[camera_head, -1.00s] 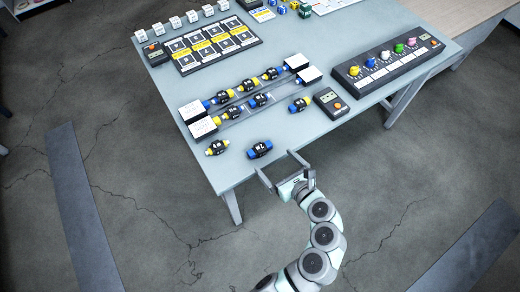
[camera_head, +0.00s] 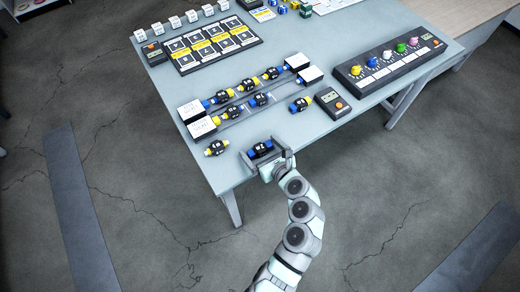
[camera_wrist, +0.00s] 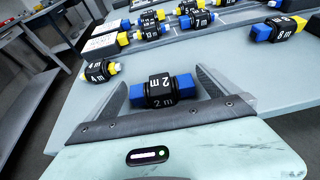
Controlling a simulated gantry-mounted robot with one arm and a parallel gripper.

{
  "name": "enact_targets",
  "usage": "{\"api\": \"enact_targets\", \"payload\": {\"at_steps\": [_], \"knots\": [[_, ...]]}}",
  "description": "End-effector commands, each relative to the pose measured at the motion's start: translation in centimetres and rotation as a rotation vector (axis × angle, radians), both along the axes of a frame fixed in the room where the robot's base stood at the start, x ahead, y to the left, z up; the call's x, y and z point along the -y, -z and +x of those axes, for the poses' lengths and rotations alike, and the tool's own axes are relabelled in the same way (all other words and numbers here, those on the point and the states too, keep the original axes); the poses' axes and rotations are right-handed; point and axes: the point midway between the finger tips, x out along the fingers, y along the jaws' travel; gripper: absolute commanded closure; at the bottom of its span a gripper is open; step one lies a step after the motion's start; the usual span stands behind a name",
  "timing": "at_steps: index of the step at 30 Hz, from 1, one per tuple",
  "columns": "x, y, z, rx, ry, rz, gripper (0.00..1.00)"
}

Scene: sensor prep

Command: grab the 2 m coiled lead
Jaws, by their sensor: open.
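The 2 m lead (camera_head: 260,150) is a black coil with blue ends, lying on the table near its front edge. In the wrist view the lead (camera_wrist: 160,90) shows "2 m" on its black middle, with a blue end on each side. My gripper (camera_head: 267,156) is open around it, one finger on each side of the lead. In the wrist view my gripper's fingers (camera_wrist: 163,97) stand apart, with the lead between them and gaps on both sides. I cannot tell whether the fingertips touch the table.
A yellow-ended lead marked 4 m (camera_wrist: 101,71) lies to the left of my gripper. A lead marked 8 m (camera_wrist: 278,29) lies to the right, near a handheld meter (camera_head: 331,102). Behind is a rack (camera_head: 235,114) with several leads. The tabletop (camera_head: 215,172) in front is bare.

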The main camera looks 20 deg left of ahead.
Motion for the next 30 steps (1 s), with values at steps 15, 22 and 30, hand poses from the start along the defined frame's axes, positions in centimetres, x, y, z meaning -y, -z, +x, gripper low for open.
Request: {"api": "enact_targets", "payload": {"at_steps": [15,22,30], "knots": [[0.03,-0.04,-0.01,0.001,0.000,-0.001,0.35],[0.02,-0.04,-0.01,0.001,0.000,-0.001,0.54],[0.02,-0.05,-0.01,0.000,-0.001,0.000,0.61]]}}
